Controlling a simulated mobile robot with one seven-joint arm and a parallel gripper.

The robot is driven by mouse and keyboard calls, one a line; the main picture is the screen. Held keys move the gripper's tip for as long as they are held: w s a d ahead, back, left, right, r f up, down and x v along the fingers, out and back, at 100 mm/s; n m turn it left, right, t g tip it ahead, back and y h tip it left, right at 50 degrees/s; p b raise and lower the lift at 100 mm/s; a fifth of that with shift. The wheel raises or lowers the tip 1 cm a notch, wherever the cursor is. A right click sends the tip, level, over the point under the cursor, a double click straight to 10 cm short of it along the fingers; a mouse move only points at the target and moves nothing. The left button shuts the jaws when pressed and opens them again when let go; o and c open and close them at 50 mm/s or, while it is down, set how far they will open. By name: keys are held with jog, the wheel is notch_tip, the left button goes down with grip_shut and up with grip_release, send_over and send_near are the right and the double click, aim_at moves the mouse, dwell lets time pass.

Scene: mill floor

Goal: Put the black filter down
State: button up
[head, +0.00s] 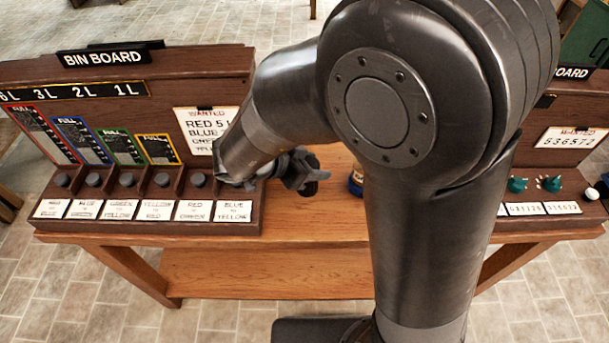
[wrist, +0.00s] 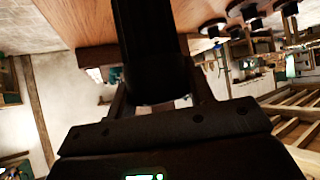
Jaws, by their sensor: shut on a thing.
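My gripper (head: 299,171) is above the wooden table, just right of the left bin board, with my arm hiding much of the scene. In the wrist view my gripper (wrist: 163,102) is shut on a long black thing that I take to be the black filter (wrist: 150,45). It runs from between the fingers to the top of the picture. In the head view the held filter is small and dark against the gripper, and I cannot make out its outline.
The left bin board (head: 160,95) carries a row of dark knobs above white labels. A blue-and-amber jar (head: 355,181) stands on the table (head: 300,229), partly behind my arm. Another board (head: 572,110) with green pieces stands at right. The table's front middle is clear.

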jog(key=shift+w+a+f, duration=0.2)
jog(key=shift+a+f, duration=0.4)
jog(key=shift+a, duration=0.3)
jog(key=shift+f, duration=1.9)
jog(key=shift+f, duration=0.1)
jog(key=o, duration=1)
jog(key=shift+o, duration=0.2)
jog(key=shift+a+r, duration=0.1)
jog(key=shift+r, duration=0.1)
jog(key=v, duration=1.1)
jog(key=shift+s+a+r, duration=0.2)
jog(key=shift+s+r, duration=0.05)
